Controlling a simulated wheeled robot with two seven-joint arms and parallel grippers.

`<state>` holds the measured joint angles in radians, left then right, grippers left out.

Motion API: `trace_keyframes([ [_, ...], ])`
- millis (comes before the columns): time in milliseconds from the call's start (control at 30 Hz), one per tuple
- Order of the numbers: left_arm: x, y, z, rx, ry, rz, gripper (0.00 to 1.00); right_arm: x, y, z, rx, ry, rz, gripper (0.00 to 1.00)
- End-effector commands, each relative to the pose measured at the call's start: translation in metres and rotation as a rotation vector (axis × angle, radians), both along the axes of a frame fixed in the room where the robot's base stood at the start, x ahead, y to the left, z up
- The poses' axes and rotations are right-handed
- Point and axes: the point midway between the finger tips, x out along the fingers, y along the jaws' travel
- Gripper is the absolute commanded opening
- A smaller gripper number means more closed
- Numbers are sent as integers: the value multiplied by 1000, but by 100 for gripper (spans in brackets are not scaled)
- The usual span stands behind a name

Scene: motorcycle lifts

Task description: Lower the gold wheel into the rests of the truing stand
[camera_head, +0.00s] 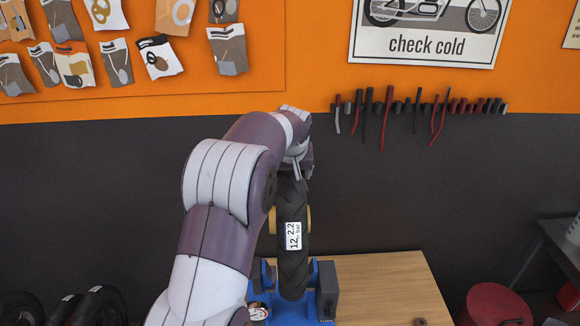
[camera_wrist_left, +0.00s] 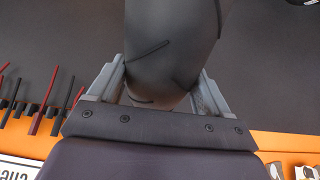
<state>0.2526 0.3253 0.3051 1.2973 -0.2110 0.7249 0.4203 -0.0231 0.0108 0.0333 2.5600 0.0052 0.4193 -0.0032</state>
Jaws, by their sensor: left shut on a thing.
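The gold wheel stands upright, almost edge-on, its black tyre (camera_head: 293,262) facing me with a white label and a bit of gold showing at each side. My left gripper (camera_head: 298,172) is shut on the top of the tyre. In the left wrist view the dark tyre (camera_wrist_left: 172,50) fills the gap between the two grey fingers (camera_wrist_left: 160,88). The blue truing stand (camera_head: 325,290) is on the wooden bench, with the tyre's lower end between its uprights. Whether the axle touches the rests is hidden. My right gripper is out of view.
The wooden bench (camera_head: 390,285) is mostly clear right of the stand, with a small brown piece (camera_head: 419,322) at the front. A red stool (camera_head: 494,303) stands to the right. Spare tyres (camera_head: 98,305) are at lower left. Tools (camera_head: 388,108) hang on the wall behind.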

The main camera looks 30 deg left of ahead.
Motion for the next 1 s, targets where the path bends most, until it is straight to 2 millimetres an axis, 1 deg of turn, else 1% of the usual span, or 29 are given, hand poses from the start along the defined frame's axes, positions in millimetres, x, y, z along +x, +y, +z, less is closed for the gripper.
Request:
trace_keyframes([
  [33,3,1,7,6,-20,-1,0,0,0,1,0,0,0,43],
  [667,3,1,-24,5,-19,-1,0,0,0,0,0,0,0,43],
  [1000,3,0,-42,6,-20,-2,0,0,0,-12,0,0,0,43],
])
